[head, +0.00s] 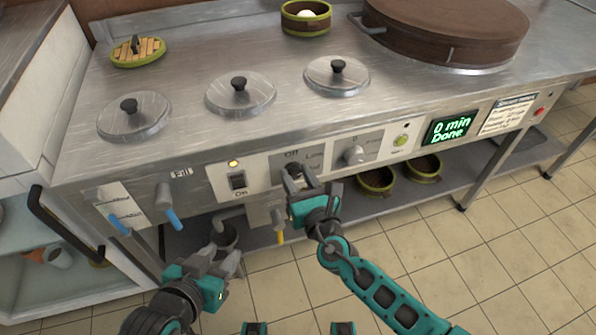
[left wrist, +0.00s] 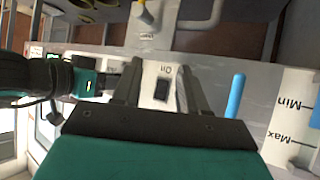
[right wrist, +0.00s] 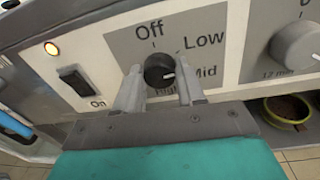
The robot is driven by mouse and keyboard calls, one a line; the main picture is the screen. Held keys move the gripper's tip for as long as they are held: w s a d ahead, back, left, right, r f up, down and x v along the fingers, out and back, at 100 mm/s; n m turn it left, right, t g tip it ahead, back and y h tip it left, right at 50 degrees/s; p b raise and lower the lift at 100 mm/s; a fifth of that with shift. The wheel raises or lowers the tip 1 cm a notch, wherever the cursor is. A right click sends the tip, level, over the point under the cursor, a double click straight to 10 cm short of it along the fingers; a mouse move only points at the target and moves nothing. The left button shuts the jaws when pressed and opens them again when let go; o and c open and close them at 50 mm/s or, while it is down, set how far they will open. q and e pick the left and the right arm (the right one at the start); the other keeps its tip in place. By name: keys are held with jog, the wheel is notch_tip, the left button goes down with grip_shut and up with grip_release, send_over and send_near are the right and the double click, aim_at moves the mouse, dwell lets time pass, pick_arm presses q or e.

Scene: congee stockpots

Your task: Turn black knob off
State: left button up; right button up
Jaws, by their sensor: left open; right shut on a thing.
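The black knob (right wrist: 158,70) sits on a grey dial plate marked Off, Low, Mid and High in the right wrist view. Its white mark points right and slightly down, between Low and Mid. My right gripper (right wrist: 158,84) has a finger on each side of the knob and is shut on it. In the head view my right gripper (head: 299,182) covers most of the knob. My left gripper (head: 230,262) is open and empty, low in front of the panel. In the left wrist view its fingers (left wrist: 158,70) frame the black On switch (left wrist: 161,90), apart from it.
A grey timer knob (head: 354,154) and a green display reading "0 min Done" (head: 450,127) are to the right. A yellow-handled tap (head: 279,226) hangs below the dial. Three lidded wells line the counter.

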jog(key=n+p, duration=0.2)
jog(key=n, duration=0.1)
jog(key=shift+r+n, duration=0.15)
jog(key=shift+n, duration=0.15)
jog(key=n+p, duration=0.2)
jog(key=n, duration=0.1)
jog(key=shift+a+h, duration=0.1)
jog(key=shift+h, duration=0.2)
jog(key=n+p, duration=0.2)
jog(key=n, duration=0.2)
jog(key=shift+n+h, duration=0.3)
jog(key=n+p, duration=0.1)
jog(key=n, duration=0.1)
jog(key=shift+n, duration=0.4)
jog(key=shift+s+n, duration=0.1)
jog(key=shift+n, duration=0.6)
jog(key=o, duration=1)
jog(key=shift+o, duration=0.3)
